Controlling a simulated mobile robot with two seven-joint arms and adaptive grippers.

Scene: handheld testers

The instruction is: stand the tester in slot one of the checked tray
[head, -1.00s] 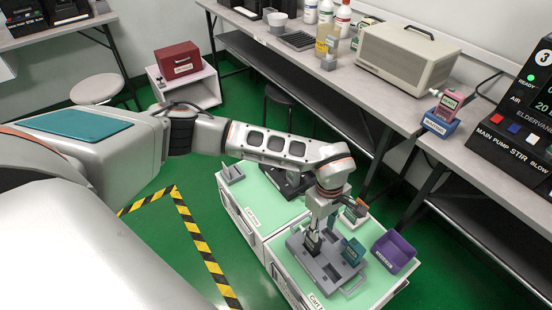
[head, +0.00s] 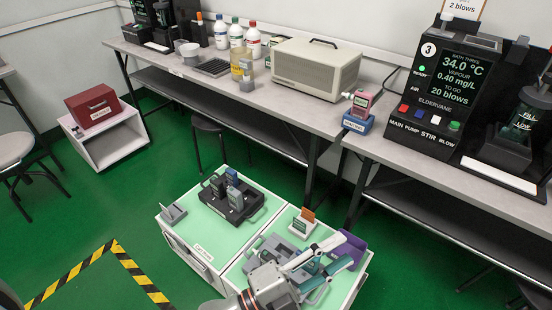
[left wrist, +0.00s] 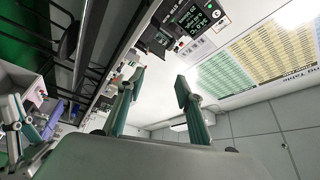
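A dark tray (head: 247,216) on the left cart holds several upright testers (head: 234,198). I cannot make out which tray is the checked one.
A small white stand (head: 303,230) and a purple bin (head: 349,247) are close to the gripper. The bench carries a beige case (head: 315,70), bottles and a console (head: 440,85). Green floor lies left of the carts.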

